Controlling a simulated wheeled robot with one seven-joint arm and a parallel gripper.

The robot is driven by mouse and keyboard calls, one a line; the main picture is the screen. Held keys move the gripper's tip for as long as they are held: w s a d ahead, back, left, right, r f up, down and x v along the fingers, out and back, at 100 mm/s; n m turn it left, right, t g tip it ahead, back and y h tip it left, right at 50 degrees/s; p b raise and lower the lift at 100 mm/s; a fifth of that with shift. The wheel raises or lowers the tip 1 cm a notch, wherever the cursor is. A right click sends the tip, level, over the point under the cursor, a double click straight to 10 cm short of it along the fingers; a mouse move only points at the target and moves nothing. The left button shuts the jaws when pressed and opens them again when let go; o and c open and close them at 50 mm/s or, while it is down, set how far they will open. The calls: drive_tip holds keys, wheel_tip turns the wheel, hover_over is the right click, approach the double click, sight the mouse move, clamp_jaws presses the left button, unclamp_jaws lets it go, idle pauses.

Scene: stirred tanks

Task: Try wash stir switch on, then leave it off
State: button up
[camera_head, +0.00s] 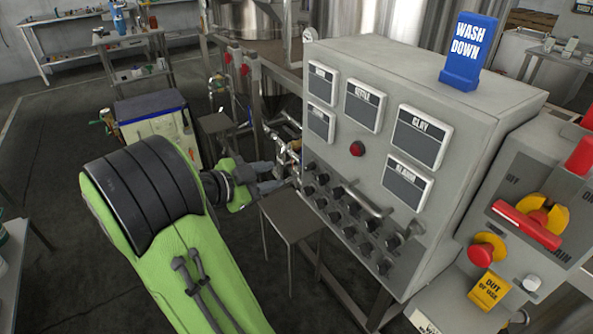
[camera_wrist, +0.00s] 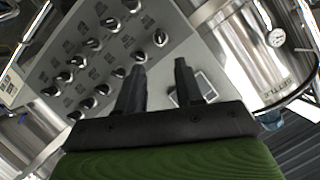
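A grey control panel (camera_head: 345,170) carries rows of black rotary switches (camera_head: 350,207) below its display windows. In the wrist view several switches (camera_wrist: 85,46) stand on the panel face, with small labels that I cannot read, so I cannot tell which is wash stir. My gripper (camera_head: 280,178) is at the panel's left side, in front of the switch rows. In the wrist view its two black fingers (camera_wrist: 160,66) are apart with nothing between them. One dark switch (camera_wrist: 160,37) shows just beyond the fingertips, near the panel's edge; I cannot see any contact.
A blue WASH DOWN sign (camera_head: 468,50) stands on top of the panel. A grey stool (camera_head: 290,213) stands below my gripper. A red-handled main isolator (camera_head: 530,222) and an OUT OF USE tag (camera_head: 489,290) are at right. Steel tanks (camera_head: 245,18) stand behind.

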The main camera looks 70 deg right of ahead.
sight(306, 168)
drive_tip(key=x, duration=1.2)
drive_tip(key=shift+b, duration=0.3)
clamp_jaws()
